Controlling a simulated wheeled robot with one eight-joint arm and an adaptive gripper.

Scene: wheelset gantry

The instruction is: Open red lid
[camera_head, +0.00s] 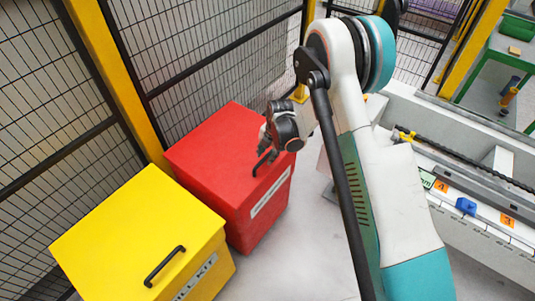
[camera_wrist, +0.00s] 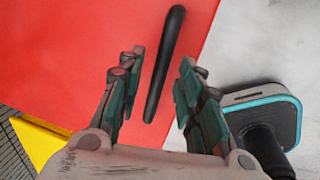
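The red bin (camera_head: 240,185) stands on the floor by the mesh fence. Its flat red lid (camera_head: 208,140) looks closed. A black bar handle (camera_head: 265,160) sits near the lid's front edge, partly covered by my gripper (camera_head: 268,152). In the wrist view the black handle (camera_wrist: 165,65) lies between the two open fingers of my gripper (camera_wrist: 155,85), apart from both. The red lid (camera_wrist: 60,60) fills the left of that view. I cannot tell how high the fingertips are above the handle.
A yellow bin (camera_head: 140,240) with its own black handle (camera_head: 165,266) stands close at the left. A mesh fence (camera_head: 220,50) with yellow posts runs behind. A grey bench (camera_head: 480,190) with numbered labels is at the right. Grey floor (camera_head: 290,245) is free in front.

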